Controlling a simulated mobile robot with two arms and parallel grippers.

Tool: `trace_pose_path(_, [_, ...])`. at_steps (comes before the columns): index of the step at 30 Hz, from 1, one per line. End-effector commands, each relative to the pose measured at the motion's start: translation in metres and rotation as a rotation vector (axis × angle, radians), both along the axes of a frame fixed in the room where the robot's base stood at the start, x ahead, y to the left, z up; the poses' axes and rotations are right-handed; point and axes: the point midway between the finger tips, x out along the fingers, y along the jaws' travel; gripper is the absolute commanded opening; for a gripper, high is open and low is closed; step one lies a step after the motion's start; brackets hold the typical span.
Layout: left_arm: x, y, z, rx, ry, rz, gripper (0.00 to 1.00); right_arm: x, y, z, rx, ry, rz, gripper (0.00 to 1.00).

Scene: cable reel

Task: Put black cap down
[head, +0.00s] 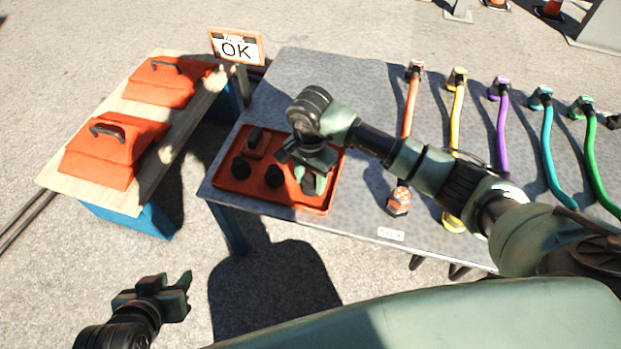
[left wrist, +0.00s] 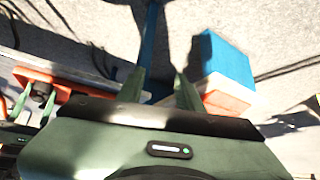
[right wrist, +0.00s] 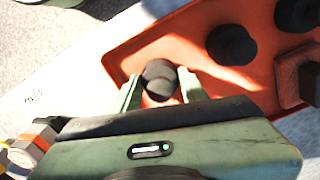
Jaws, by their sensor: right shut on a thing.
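My right gripper (right wrist: 160,90) is shut on a black cap (right wrist: 160,75) at the near right corner of the orange tray (right wrist: 125,50). In the head view the right gripper (head: 312,180) hangs over the right part of the tray (head: 225,183) and largely hides this cap. Whether the cap touches the tray floor I cannot tell. Other black caps (head: 274,176) sit in the tray, and one also shows in the right wrist view (right wrist: 232,44). My left gripper (head: 180,285) is off the table at the lower left, open and empty; its fingers are apart in the left wrist view (left wrist: 160,85).
The grey table (head: 330,80) also holds several coloured cables, an orange one (head: 410,108) nearest the tray. A wooden bench (head: 130,180) with orange boxes (head: 112,155) stands at left. Table space behind the tray is clear.

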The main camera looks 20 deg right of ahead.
Motion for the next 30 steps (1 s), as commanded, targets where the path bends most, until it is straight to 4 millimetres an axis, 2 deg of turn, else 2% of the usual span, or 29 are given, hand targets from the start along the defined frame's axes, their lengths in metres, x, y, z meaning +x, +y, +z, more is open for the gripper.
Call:
trace_pose_path(2, [0.002,-0.001,0.001,-0.002,-0.009,-0.001,0.36,0.0,0.0,-0.001,0.0,0.0,0.0,0.0])
trace_pose_path(3, [0.002,-0.001,0.001,-0.003,-0.013,-0.001,0.36,0.0,0.0,-0.001,0.0,0.0,0.0,0.48])
trace_pose_path(5, [0.002,-0.001,0.002,-0.003,-0.014,-0.001,0.36,0.0,0.0,0.0,0.0,0.0,0.0,0.65])
trace_pose_path(17, [0.001,-0.001,0.002,-0.002,-0.005,-0.001,0.36,0.0,0.0,0.001,0.0,0.0,0.0,0.65])
trace_pose_path(20, [-0.01,0.004,-0.004,0.012,0.057,0.005,0.36,0.0,0.0,0.005,0.001,-0.001,0.0,0.65])
trace_pose_path(28, [-0.067,0.021,-0.02,0.065,0.312,0.026,0.36,0.001,-0.001,0.057,-0.001,-0.004,0.001,0.65])
trace_pose_path(30, [-0.074,0.023,-0.019,0.071,0.345,0.029,0.36,0.002,0.0,0.075,-0.001,-0.006,0.002,0.65])
